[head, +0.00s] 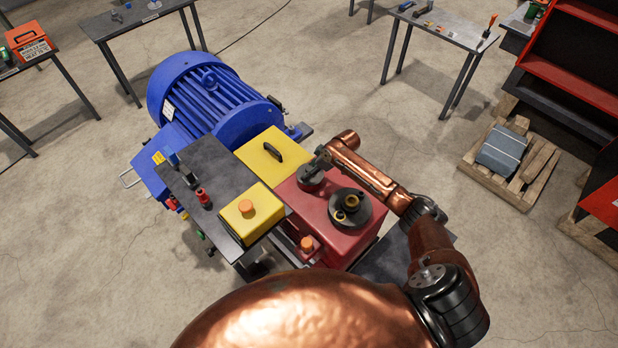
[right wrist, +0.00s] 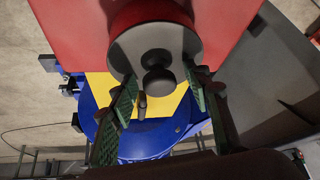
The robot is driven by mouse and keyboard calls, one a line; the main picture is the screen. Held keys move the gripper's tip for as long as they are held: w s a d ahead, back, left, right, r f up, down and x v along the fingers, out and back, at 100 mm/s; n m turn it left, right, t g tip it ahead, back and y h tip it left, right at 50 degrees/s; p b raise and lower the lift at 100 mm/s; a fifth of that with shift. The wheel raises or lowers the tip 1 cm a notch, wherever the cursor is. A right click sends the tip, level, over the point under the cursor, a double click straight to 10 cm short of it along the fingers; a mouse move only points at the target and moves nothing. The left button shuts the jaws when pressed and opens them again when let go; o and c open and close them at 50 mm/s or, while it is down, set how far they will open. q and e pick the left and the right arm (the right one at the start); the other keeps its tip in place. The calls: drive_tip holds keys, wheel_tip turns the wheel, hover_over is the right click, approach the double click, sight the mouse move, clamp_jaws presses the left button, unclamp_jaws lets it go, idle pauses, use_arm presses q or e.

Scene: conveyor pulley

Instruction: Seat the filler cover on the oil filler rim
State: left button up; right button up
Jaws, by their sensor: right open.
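The filler cover (head: 309,181) is a dark grey disc on top of the red housing (head: 314,208). In the right wrist view the cover (right wrist: 181,42) has a round knob (right wrist: 158,81) and lies over a raised round red neck (right wrist: 140,12). The oil filler rim itself is hidden under the disc, if it is there; I cannot tell whether the cover is fully flat. My right gripper (head: 322,158) is at the cover's far edge. In the right wrist view its open fingers (right wrist: 160,95) stand either side of the knob, apart from it. My left gripper is out of view.
A black round fitting with brass parts (head: 350,209) stands close beside the cover. A yellow plate with a black handle (head: 268,165), a yellow box with an orange button (head: 248,212) and a dark bench (head: 212,180) adjoin. The blue motor (head: 215,95) is behind.

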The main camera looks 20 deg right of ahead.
drive_tip(key=v, duration=1.2)
idle(0.5)
